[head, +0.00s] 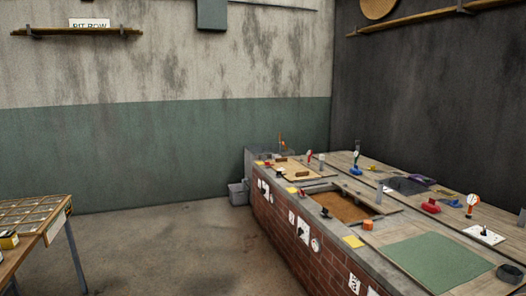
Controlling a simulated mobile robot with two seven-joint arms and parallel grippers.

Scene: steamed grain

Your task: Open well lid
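A long counter with a brick front (290,222) stands on the right. A rectangular recess with a brown-orange bottom (345,208) is set into its top and looks uncovered. A dark rectangular panel or opening (405,186) lies farther right on the top; I cannot tell which. Several wooden boards make up the top, and I cannot tell which piece is the well lid. Neither of my grippers is in view.
A green mat (437,261) lies on the near counter. A red object (431,206), an orange object (367,225) and several small upright pieces stand around. A table with a gridded tray (32,213) is at the left. The floor between (165,250) is clear.

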